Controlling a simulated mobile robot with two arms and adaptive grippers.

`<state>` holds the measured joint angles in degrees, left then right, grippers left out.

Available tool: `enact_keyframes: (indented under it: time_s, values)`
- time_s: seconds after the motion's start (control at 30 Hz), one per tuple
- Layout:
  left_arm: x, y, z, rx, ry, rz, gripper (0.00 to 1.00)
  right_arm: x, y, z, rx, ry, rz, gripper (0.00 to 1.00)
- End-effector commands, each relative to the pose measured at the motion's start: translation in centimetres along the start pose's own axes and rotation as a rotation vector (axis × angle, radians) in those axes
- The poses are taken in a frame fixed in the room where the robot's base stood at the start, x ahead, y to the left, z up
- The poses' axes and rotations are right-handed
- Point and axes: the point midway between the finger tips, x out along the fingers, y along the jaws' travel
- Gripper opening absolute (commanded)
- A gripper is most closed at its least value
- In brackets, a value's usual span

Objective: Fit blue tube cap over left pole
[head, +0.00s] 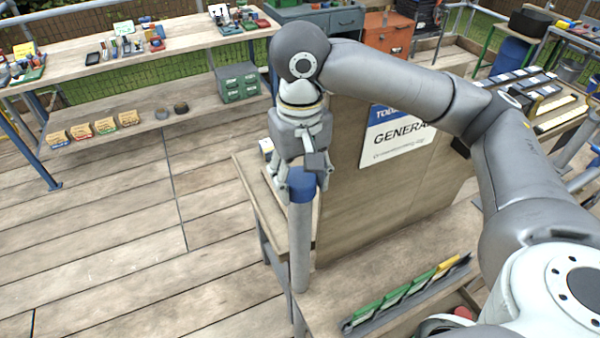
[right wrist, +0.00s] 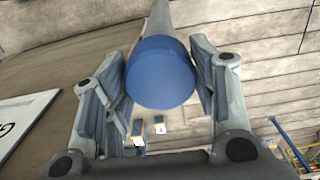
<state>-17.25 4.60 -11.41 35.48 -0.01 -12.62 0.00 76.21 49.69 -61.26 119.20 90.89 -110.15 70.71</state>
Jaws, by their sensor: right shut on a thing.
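The blue tube cap (head: 301,188) sits at the top of the upright grey left pole (head: 300,245), in line with it. In the right wrist view the cap (right wrist: 160,75) is a blue cylinder with its flat end toward the camera, and the pole (right wrist: 173,18) runs on behind it. My right gripper (head: 303,178) reaches down from above and is shut on the cap, with one finger on each side. How far the cap is down over the pole cannot be told. My left gripper is not in view.
A wooden panel with a white sign (head: 397,137) stands right of the pole. A bench (head: 375,290) in front bears a rack of green and yellow pieces (head: 405,293). A shelf table (head: 130,65) stands at the back left. The plank floor (head: 110,230) at left is clear.

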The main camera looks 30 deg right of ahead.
Motion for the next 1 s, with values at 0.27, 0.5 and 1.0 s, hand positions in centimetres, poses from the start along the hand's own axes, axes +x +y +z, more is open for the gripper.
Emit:
enact_keyframes:
  time_s: [0.27,0.5,1.0]
  values:
    - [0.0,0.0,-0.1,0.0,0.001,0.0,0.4,0.0,0.0,0.0,0.0,0.0,0.0,0.62]
    - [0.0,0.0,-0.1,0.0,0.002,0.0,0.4,0.0,0.0,0.0,0.0,0.0,0.0,0.78]
    - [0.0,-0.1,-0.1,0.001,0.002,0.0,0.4,-4.2,0.0,-0.1,0.001,0.006,0.0,0.78]
